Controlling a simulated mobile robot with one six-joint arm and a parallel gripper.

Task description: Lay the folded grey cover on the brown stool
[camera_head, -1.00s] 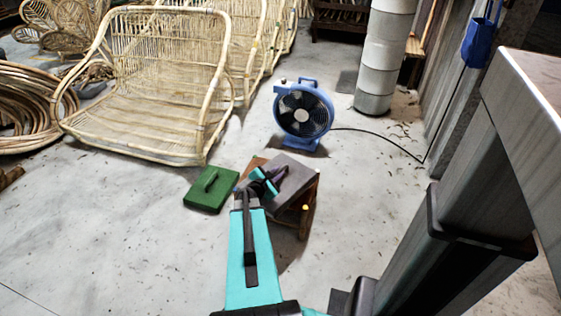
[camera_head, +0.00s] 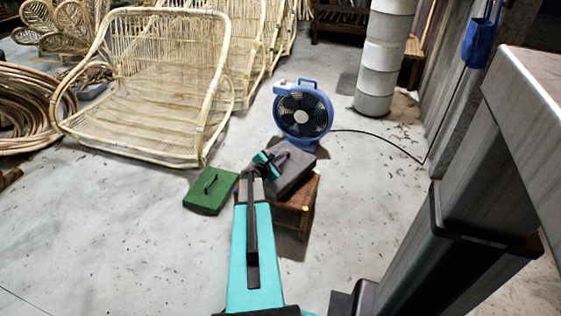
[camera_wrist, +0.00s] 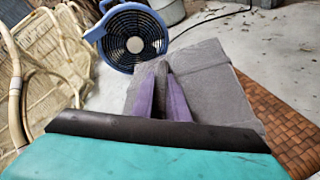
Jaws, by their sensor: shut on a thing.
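The folded grey cover (camera_head: 294,174) is a thick, flat pad at the far side of the brown stool (camera_head: 302,196). My gripper (camera_head: 277,161) is shut on the cover near its middle. In the wrist view, the purple fingers (camera_wrist: 166,92) pinch a raised part of the grey cover (camera_wrist: 212,88). The woven brown seat (camera_wrist: 280,118) shows bare to the right of it there. In the head view, the near and right part of the seat is bare. I cannot tell whether the cover touches the seat or hangs just above it.
A blue fan (camera_head: 303,112) stands just behind the stool, its cable running right. A green block with a handle (camera_head: 209,191) lies on the floor to the left. Rattan chairs (camera_head: 150,90) fill the back left. A grey column stands at the right. The floor in front is clear.

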